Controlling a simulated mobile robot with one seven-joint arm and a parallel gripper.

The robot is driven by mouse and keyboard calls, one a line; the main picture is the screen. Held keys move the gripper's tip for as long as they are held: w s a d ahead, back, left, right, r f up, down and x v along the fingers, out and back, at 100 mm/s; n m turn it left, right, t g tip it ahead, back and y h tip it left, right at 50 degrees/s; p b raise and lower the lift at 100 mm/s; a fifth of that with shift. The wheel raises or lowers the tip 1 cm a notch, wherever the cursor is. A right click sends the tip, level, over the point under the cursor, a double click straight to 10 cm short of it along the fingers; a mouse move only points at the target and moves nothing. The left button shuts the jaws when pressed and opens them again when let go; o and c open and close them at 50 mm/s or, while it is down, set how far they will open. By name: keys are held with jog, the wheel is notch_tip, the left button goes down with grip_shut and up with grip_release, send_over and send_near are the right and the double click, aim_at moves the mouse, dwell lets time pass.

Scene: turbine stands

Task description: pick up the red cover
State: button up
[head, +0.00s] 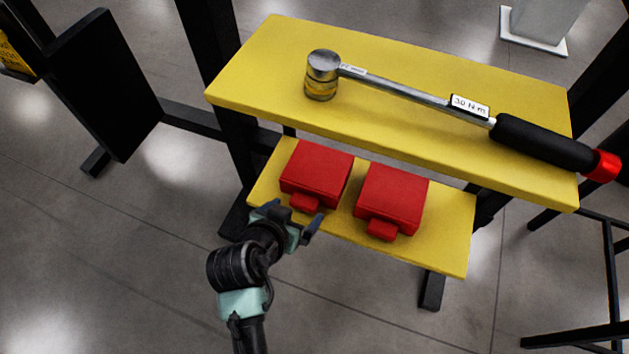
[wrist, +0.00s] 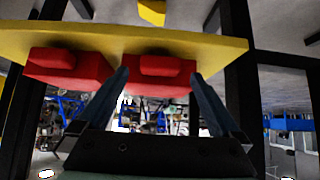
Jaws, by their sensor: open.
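Two red box-shaped covers, each with a small front tab, sit side by side on the lower yellow shelf (head: 455,238). The left cover (head: 316,172) is nearest my gripper (head: 294,214); the right cover (head: 391,198) stands a short gap away. My gripper is open and empty, just in front of the left cover's tab. In the wrist view, which looks upside down, one cover (wrist: 146,82) and its tab show between and beyond my fingers (wrist: 160,82); the other cover (wrist: 68,70) is to the left. I cannot tell whether the fingers reach around the tab.
An upper yellow shelf (head: 240,78) overhangs behind the covers and holds a torque wrench (head: 412,95) labelled 30 N m. Black stand posts (head: 215,60) rise behind at left. The floor in front of the lower shelf is clear.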

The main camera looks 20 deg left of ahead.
aim_at(301, 207)
jog(key=b+x, duration=0.1)
jog(key=x, duration=0.3)
jog(key=shift+f+b, duration=0.1)
jog(key=shift+b, duration=0.25)
grip_shut()
